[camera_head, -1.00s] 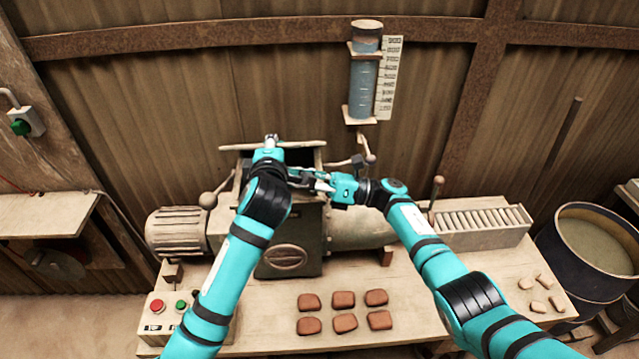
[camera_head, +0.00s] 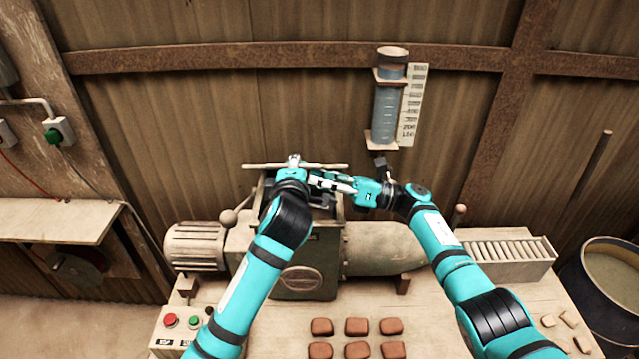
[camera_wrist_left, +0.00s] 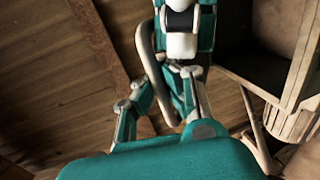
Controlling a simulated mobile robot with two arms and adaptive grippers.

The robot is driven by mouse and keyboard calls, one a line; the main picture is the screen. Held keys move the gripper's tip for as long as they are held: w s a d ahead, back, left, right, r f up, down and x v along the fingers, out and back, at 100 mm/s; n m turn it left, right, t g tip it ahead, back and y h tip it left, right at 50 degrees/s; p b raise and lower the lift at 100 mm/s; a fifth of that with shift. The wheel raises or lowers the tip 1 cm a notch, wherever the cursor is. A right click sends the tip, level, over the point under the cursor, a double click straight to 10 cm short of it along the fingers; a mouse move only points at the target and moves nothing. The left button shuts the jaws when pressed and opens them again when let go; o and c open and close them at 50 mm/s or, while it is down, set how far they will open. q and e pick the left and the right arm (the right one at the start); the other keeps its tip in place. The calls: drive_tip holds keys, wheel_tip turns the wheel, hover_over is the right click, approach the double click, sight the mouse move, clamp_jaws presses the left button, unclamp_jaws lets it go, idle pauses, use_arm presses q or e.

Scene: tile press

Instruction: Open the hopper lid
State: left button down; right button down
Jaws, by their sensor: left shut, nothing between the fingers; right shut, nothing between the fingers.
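The hopper (camera_head: 341,209) is the dark open box on top of the machine; its dark inside also shows at the right of the left wrist view (camera_wrist_left: 245,65). A thin pale board (camera_head: 256,165), seen edge-on along the hopper's far side, looks like the lid standing raised. My left gripper (camera_head: 294,159) is at this board, shut, its tips partly hidden behind its own wrist; its fingers show in the left wrist view (camera_wrist_left: 162,100). My right gripper (camera_head: 318,180) is shut and empty, above the hopper opening beside my left wrist. Whether either touches the lid I cannot tell.
A water gauge tube (camera_head: 387,110) hangs on the wall behind. A motor (camera_head: 196,247) stands left of the hopper, a roller conveyor (camera_head: 505,258) right. Several clay tiles (camera_head: 357,326) lie in front, near a button box (camera_head: 180,330). A drum (camera_head: 610,290) stands at far right.

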use_arm(q)
drive_tip(key=shift+s+f, duration=0.1)
drive_tip(key=shift+f, duration=0.15)
use_arm(e)
drive_tip(key=shift+w+r, duration=0.15)
drive_tip(key=shift+r, duration=0.3)
use_arm(q)
drive_tip(key=c, duration=1.9)
unclamp_jaws()
drive_tip(key=o, duration=0.5)
drive_tip(key=shift+s, duration=0.1)
use_arm(e)
drive_tip(key=shift+s+r, duration=0.1)
drive_tip(key=shift+s, duration=0.1)
use_arm(q)
drive_tip(key=shift+r, duration=0.1)
